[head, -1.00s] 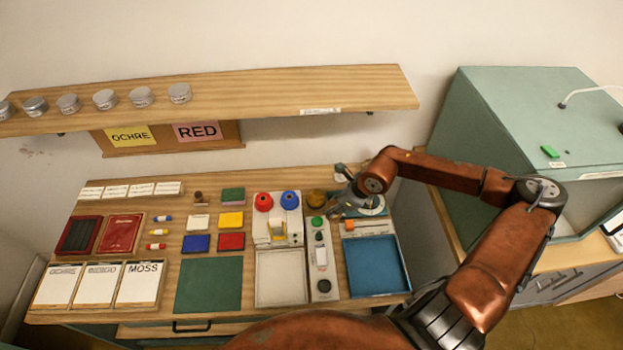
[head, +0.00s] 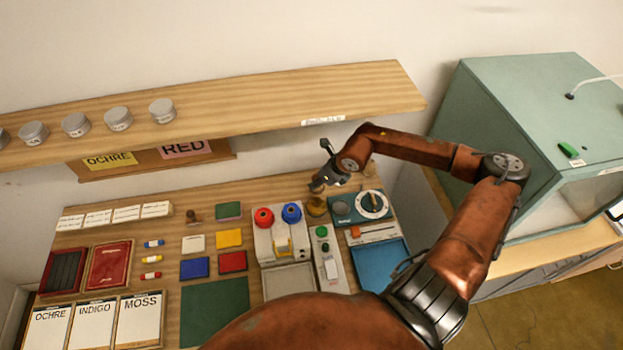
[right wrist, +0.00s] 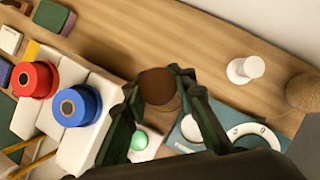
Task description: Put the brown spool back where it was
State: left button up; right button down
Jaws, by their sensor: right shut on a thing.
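My right gripper (head: 318,186) is shut on the brown spool, above the back of the table. In the right wrist view the spool's round brown top (right wrist: 158,84) sits between the two fingertips of the right gripper (right wrist: 159,90). A red spool (head: 264,217) and a blue spool (head: 291,212) stand on the white holder (head: 267,240) to the left. My left gripper is not in view.
A teal device with a white dial (head: 372,204) stands right of the gripper. A white spool-like piece (right wrist: 245,69) and a woven brown thing (right wrist: 304,92) stand near the back edge. The wooden shelf (head: 240,103) overhangs the table's back. A green cabinet (head: 520,130) is at right.

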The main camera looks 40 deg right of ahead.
jog(key=w+d+f, duration=0.1)
jog(key=w+f, duration=0.1)
jog(key=w+d+f, duration=0.2)
jog(key=w, duration=0.1)
jog(key=w+d+f, duration=0.1)
jog(key=w+f, duration=0.1)
jog(key=f, duration=0.1)
jog(key=shift+w+d, duration=0.15)
jog(key=shift+w, duration=0.2)
jog(key=shift+w+d+f, duration=0.2)
jog(key=shift+f, duration=0.2)
jog(key=shift+w+f, duration=0.15)
jog(key=shift+f, duration=0.2)
notch_tip(320, 180, down, 2)
jog(key=shift+f, duration=0.15)
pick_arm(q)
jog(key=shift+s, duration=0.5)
pick_arm(e)
jog(key=shift+f, duration=0.15)
jog(key=shift+f, duration=0.1)
jog(key=c, duration=2.1)
grip_release()
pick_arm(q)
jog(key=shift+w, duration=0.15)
pick_arm(e)
jog(key=o, duration=0.5)
